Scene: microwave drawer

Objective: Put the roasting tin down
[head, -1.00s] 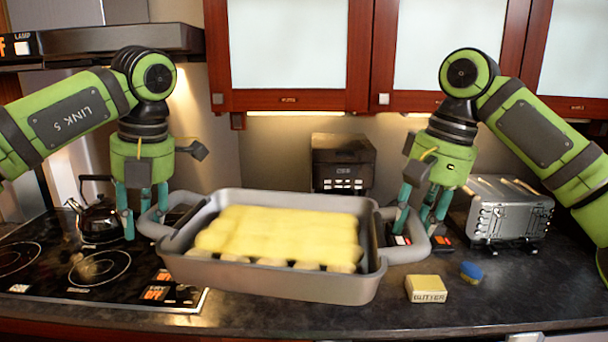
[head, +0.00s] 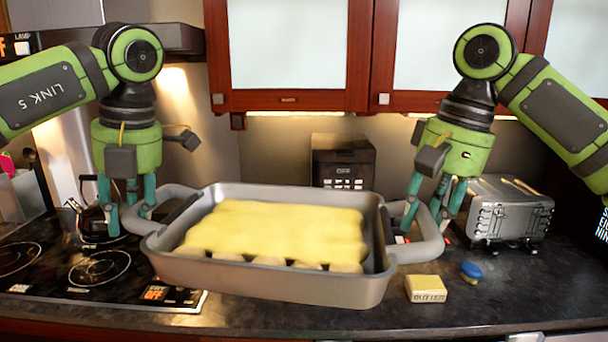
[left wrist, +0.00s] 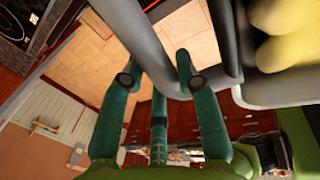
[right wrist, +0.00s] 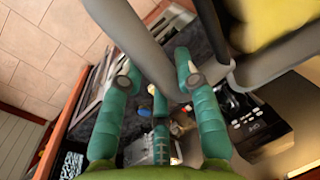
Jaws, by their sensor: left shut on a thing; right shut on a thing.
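The grey roasting tin (head: 270,284) is in the middle of the head view, roughly level. It holds several pale rounded pieces under a yellow layer (head: 275,232). My left gripper (head: 128,212) is shut on its left loop handle, which also shows between the fingers in the left wrist view (left wrist: 170,75). My right gripper (head: 425,218) is shut on the right loop handle (head: 418,254), also seen in the right wrist view (right wrist: 140,50). The tin appears held above the dark counter (head: 330,322); its underside is hidden in the head view.
The hob (head: 60,280) with a dark kettle (head: 92,222) is at left. A butter block (head: 426,289) and a small blue object (head: 471,270) lie right of the tin. A toaster (head: 508,212) and a black appliance (head: 343,162) stand behind. Free counter shows at front right.

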